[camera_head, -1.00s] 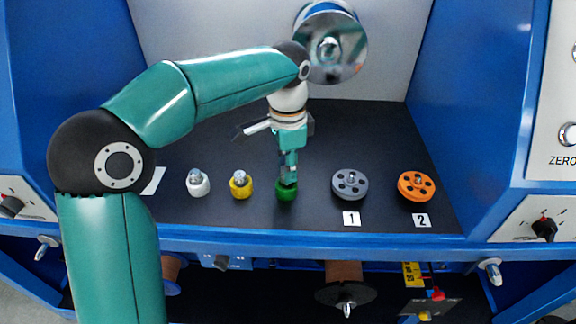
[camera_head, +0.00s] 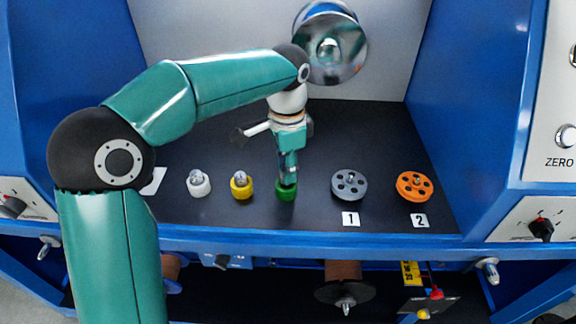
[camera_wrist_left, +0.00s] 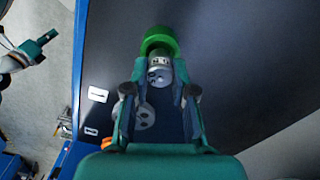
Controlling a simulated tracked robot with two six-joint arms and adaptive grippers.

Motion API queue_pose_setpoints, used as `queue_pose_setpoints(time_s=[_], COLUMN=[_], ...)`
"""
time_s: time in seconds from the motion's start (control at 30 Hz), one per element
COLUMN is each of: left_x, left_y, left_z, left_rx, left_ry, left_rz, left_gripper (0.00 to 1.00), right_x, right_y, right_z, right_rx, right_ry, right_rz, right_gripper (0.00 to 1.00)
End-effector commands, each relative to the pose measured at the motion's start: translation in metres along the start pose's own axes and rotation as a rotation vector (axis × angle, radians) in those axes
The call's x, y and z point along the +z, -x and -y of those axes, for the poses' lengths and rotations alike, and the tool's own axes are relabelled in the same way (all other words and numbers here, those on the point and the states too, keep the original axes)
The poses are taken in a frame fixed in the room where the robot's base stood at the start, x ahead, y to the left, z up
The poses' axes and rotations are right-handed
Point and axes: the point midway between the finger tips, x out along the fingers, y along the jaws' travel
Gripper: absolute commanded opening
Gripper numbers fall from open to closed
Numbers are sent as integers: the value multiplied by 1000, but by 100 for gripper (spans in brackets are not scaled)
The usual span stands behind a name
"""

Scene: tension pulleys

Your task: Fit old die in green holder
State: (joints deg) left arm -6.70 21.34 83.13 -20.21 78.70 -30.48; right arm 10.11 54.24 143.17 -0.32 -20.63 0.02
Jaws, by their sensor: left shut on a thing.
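The green holder (camera_head: 286,193) stands on the black shelf in the head view, right of the yellow holder. In the left wrist view the green holder (camera_wrist_left: 158,41) is just beyond my fingertips. My left gripper (camera_head: 288,179) points down over it. It is shut on a grey metal die (camera_wrist_left: 159,71), whose far end meets the green holder. How deep the die sits in the holder is hidden. In the head view the fingers mostly cover the die. A teal and black part (camera_wrist_left: 36,46) at the left wrist view's left edge looks like my right arm; its jaws are unclear.
A yellow holder (camera_head: 241,188) and a white holder (camera_head: 199,186), each with a metal piece in it, stand to the left. A grey pulley (camera_head: 349,185) and an orange pulley (camera_head: 414,186) lie to the right. A shiny disc (camera_head: 331,48) is on the back wall.

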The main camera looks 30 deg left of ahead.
Motion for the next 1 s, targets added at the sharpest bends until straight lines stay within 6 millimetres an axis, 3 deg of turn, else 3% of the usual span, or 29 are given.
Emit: queue_pose_setpoints(time_s=[1.0], left_x=[0], left_y=[-22], left_z=[0], left_rx=[0], left_ry=[1], left_rz=[0], left_gripper=[0], right_x=[0], right_y=[-14], right_z=[-5], right_rx=[0], right_ry=[0], right_rz=[0], right_gripper=[0])
